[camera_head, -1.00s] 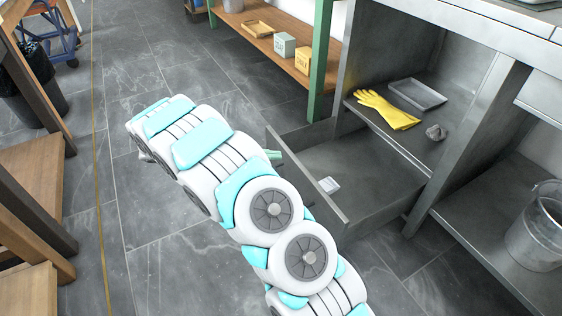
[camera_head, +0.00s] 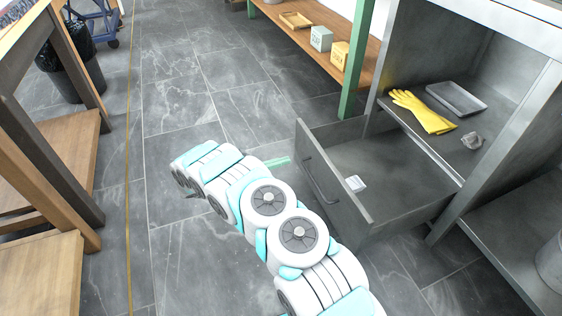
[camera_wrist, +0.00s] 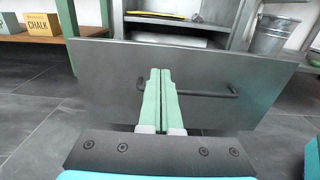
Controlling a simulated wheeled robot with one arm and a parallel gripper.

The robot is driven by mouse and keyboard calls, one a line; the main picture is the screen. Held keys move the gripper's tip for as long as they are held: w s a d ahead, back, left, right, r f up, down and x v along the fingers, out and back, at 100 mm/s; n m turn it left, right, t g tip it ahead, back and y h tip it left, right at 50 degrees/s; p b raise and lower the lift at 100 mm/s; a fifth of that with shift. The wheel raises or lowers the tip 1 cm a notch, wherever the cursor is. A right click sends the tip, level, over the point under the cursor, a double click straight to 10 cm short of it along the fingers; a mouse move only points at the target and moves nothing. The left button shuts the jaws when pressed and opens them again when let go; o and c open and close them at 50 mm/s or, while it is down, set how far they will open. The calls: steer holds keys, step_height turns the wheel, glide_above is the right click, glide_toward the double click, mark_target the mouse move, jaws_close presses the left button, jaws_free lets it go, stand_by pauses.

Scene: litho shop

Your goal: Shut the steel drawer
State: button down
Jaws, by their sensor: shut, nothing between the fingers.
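The steel drawer (camera_head: 400,160) stands pulled out of the steel cabinet (camera_head: 405,50), low near the floor. Its flat front with a dark bar handle (camera_head: 318,183) faces left in the head view. A small white object (camera_head: 355,183) lies inside. My gripper (camera_head: 287,160) has its pale green fingers pressed together and empty, left of the drawer front and pointing at it. In the wrist view the fingers (camera_wrist: 161,72) stand before the drawer front (camera_wrist: 215,68), and the handle (camera_wrist: 205,93) passes behind them. I cannot tell whether they touch the front.
Yellow gloves (camera_head: 424,112), a grey tray (camera_head: 456,98) and a crumpled grey lump (camera_head: 472,140) lie on the cabinet shelf above the drawer. A green post (camera_head: 356,60) and a wooden shelf with boxes stand behind. A wooden bench (camera_head: 50,180) is at left; tiled floor between is clear.

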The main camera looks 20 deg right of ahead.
mark_target(317, 152)
steer(key=d, duration=1)
steer(key=shift+w+d, duration=0.15)
steer(key=shift+d, duration=0.1)
steer(key=shift+d, duration=0.1)
steer(key=w+d+b, duration=0.1)
steer(key=d+b, duration=0.6)
steer(key=d, duration=2.8)
steer(key=shift+w+b, duration=0.15)
steer(key=shift+b, duration=0.2)
steer(key=shift+d, duration=0.1)
